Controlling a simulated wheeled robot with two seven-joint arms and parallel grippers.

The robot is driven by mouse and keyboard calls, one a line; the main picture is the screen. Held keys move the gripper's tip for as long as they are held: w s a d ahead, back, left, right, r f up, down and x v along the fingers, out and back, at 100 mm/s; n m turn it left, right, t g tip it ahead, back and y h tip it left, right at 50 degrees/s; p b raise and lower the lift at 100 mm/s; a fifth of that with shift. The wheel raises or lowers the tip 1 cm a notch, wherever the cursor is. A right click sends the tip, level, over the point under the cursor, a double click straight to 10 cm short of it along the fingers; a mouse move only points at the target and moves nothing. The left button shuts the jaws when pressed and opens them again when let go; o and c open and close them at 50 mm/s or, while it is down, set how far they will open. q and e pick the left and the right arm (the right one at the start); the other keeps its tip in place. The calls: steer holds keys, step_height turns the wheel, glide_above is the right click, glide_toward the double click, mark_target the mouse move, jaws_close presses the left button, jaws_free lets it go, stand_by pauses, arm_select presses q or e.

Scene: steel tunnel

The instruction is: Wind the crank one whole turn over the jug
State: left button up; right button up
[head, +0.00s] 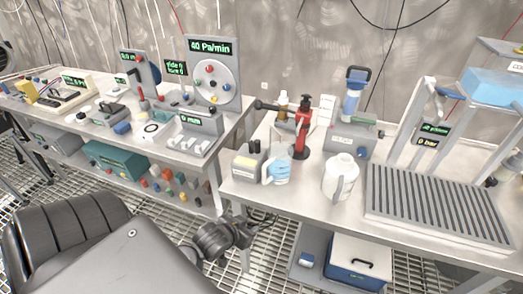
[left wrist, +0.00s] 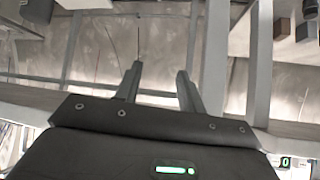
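A red upright stand (head: 301,140) with a dark crank arm (head: 275,106) reaching left from its top stands on the right-hand bench. A clear jug with blue on it (head: 279,170) stands below and to the left of the crank arm. A white jug (head: 340,178) with a handle stands to the right, nearer the bench's front edge. My left gripper (head: 262,228) is low in front of the benches, below the top and apart from crank and jugs. In the left wrist view my left gripper (left wrist: 160,68) has its fingers apart with nothing between them. My right gripper is not in view.
A beige box (head: 246,165) stands left of the clear jug. A grey unit with a blue cylinder (head: 352,100) stands behind the white jug. A slatted drain tray (head: 437,206) fills the right. The left bench (head: 225,130) carries instruments. A blue-and-white cooler (head: 359,262) sits underneath.

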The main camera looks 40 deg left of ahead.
arm_select(q)
step_height(320, 180, up, 8)
steer(key=t, duration=0.8)
glide_toward(255, 143)
steer(key=w, duration=1.2)
steer(key=shift+a+f, duration=0.2)
steer(key=shift+a, duration=0.1)
steer(key=shift+w, duration=0.45)
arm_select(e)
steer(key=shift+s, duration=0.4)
